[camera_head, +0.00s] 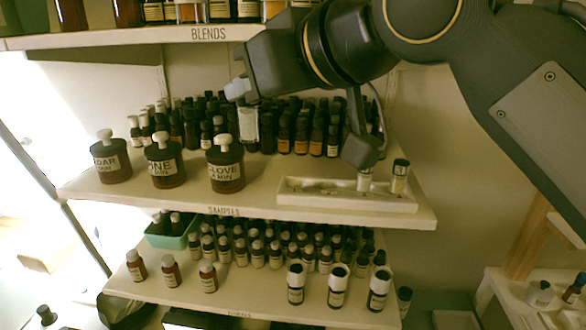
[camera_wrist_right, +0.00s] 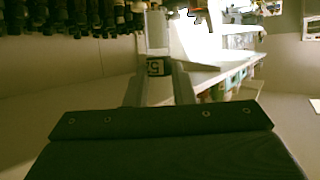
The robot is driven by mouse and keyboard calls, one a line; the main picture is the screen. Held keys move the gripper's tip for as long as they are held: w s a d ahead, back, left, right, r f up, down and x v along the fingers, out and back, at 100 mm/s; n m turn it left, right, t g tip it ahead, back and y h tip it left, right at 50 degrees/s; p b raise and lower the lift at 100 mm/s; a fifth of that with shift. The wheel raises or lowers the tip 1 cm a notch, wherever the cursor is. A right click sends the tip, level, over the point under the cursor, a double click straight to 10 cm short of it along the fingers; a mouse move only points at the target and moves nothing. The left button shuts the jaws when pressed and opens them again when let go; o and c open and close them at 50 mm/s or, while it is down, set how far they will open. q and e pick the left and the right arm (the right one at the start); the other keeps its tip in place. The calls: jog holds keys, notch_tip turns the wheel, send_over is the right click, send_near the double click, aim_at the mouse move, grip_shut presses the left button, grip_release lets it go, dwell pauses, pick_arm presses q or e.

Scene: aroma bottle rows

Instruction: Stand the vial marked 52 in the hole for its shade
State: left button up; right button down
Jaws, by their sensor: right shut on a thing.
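My right gripper (camera_head: 240,90) comes in from the upper right and is shut on a vial. The vial (camera_head: 247,124) hangs below the fingertips, pale and clear, in front of the dark bottles and to the left of the white rack (camera_head: 305,198). In the right wrist view, the vial (camera_wrist_right: 157,30) sits between the two fingers (camera_wrist_right: 158,88); its dark end bears pale digits, of which a 5 reads. The rack lies on the middle shelf, with holes whose shades I cannot tell apart. My left gripper is not in view.
Three large brown bottles (camera_head: 227,170) stand left. Several dark bottles (camera_head: 300,135) crowd the back. The BLENDS shelf (camera_head: 150,37) is overhead.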

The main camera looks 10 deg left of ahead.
jog(key=w+d+f, duration=0.3)
jog(key=f, duration=0.1)
jog(key=w+d+f, duration=0.3)
jog(key=d, duration=0.1)
jog(key=w+d+f+b, duration=0.1)
jog(key=w+d+f, duration=0.2)
jog(key=f, duration=0.1)
jog(key=shift+w+d+f, duration=0.2)
jog(key=shift+d+f, duration=0.05)
jog(key=shift+f, duration=0.55)
jog(key=c, duration=1.7)
grip_release()
jog(key=shift+f, duration=0.15)
jog(key=o, duration=0.5)
jog(key=shift+c, duration=0.2)
